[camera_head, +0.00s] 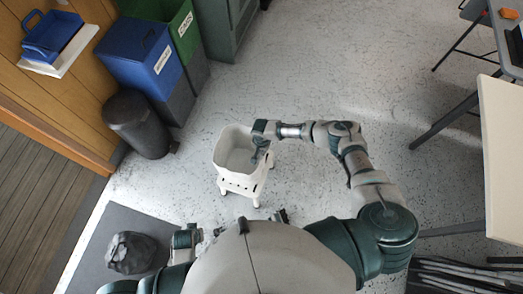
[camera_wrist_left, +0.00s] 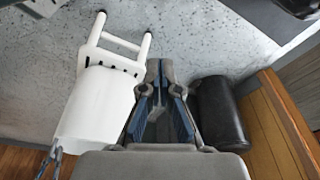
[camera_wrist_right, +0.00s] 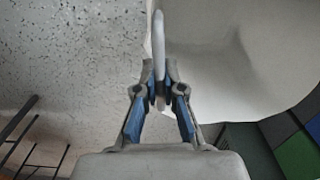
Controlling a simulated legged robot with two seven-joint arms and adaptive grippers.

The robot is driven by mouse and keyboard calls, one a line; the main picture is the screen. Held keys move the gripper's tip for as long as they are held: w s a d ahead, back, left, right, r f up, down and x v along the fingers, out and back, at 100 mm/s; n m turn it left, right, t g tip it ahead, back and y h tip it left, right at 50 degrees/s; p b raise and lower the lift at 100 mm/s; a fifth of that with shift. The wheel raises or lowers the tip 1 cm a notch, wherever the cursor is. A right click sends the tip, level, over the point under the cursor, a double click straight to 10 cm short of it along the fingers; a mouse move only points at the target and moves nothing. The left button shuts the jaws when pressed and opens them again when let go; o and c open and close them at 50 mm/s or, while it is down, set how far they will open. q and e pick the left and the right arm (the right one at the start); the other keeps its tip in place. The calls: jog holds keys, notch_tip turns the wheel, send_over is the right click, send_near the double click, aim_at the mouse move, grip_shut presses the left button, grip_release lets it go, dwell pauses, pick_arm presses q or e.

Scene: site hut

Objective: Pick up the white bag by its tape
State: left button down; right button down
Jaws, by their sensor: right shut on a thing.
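The white bag (camera_head: 232,152) looks like an open-topped white tub and sits on a small white stool (camera_head: 240,184) in the head view. My right gripper (camera_head: 256,158) is at the bag's right rim. In the right wrist view it (camera_wrist_right: 160,88) is shut on a narrow white strip, seen edge-on, beside the bag's broad white wall (camera_wrist_right: 215,65). I cannot tell whether this strip is the tape or the rim. My left gripper (camera_wrist_left: 160,72) is shut and empty; the bag (camera_wrist_left: 92,108) shows to its left, apart from it.
A black bin (camera_head: 138,125) and blue and green bins (camera_head: 140,55) stand left of the stool. A dark bag (camera_head: 130,253) lies on a grey mat (camera_head: 105,222) at the lower left. A table (camera_head: 503,150) is at the right. The speckled floor between is clear.

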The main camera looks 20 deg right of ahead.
jog(key=shift+r, duration=0.2)
jog(key=shift+d+r+p, duration=0.2)
jog(key=shift+r+p, duration=1)
jog(key=shift+p, duration=0.05)
jog(key=shift+a+r+p, duration=0.1)
jog(key=shift+r+p, duration=1.45)
jog(key=shift+r, duration=0.05)
jog(key=shift+r+p, duration=0.3)
pick_arm(q)
jog(key=s+a+f+g+p, duration=0.1)
jog(key=s+a+f+p, duration=0.1)
jog(key=s+f, duration=1.2)
jog(key=shift+f, duration=0.8)
pick_arm(e)
jog(key=shift+r, duration=1.1)
pick_arm(q)
jog(key=shift+s, duration=0.1)
pick_arm(e)
jog(key=shift+d, duration=0.2)
